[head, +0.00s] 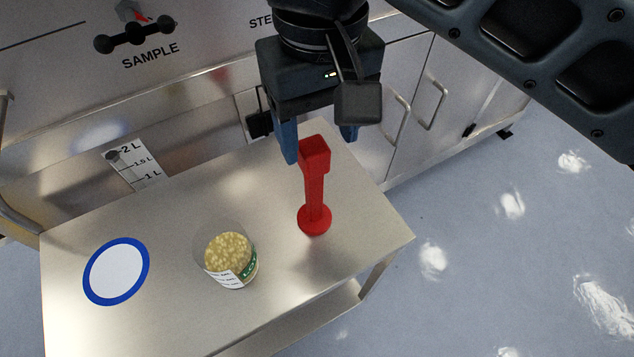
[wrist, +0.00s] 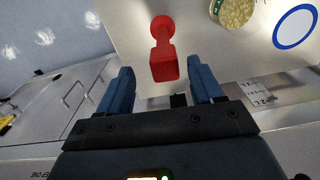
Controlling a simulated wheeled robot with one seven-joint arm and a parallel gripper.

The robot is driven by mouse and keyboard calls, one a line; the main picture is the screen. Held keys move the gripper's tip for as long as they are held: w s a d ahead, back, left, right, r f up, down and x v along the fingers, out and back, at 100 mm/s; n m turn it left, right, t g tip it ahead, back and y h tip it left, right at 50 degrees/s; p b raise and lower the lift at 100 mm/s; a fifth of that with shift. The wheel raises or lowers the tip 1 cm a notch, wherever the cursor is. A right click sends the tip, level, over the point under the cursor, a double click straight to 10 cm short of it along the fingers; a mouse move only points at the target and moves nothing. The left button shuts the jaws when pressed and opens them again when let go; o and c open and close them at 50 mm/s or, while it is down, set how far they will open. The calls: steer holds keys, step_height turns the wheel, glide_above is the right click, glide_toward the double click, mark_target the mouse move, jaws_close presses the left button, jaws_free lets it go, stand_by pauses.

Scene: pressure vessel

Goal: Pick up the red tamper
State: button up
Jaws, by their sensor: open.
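The red tamper (head: 314,185) stands upright on the steel table, its round foot down and its blocky head up. In the wrist view the tamper (wrist: 162,55) shows ahead of the gap between the blue fingers, its head nearest to me. My gripper (head: 317,148) is open and empty, with its fingers spread wide. In the head view it is behind and above the tamper's head. In the wrist view the fingertips (wrist: 163,75) lie to either side of the head's near end. I cannot tell whether anything touches.
A clear cup of yellowish grains (head: 230,255) stands left of the tamper. A blue-rimmed white disc (head: 116,271) lies farther left on the steel table (head: 175,310). A cabinet with a panel marked SAMPLE (head: 150,57) rises behind. Open floor (head: 480,260) lies right.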

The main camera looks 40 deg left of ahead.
mark_target(313, 145)
steer(key=f, duration=0.5)
steer(key=shift+s+a+f, duration=0.1)
steer(key=shift+a+f, duration=0.2)
steer(key=shift+a, duration=0.05)
steer(key=shift+c, duration=0.3)
jaws_close()
